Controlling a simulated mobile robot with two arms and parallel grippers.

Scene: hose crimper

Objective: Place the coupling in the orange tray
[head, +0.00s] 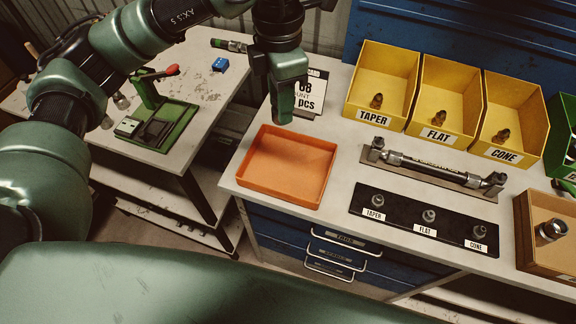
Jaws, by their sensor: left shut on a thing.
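The orange tray (288,166) lies empty near the left end of the light worktable. My left gripper (283,98) points down above the back of the tray, in front of a white count card. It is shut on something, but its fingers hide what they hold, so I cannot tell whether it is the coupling. A metal fitting (551,230) lies in the wooden box (532,258) at the right edge. My right gripper is out of view.
Yellow bins labelled TAPER (372,115), FLAT (434,134) and CONE (501,154) stand at the back. A hose fixture (428,168) and a black strip with three fittings (398,218) lie in front. A green hand press (155,125) stands on the left table.

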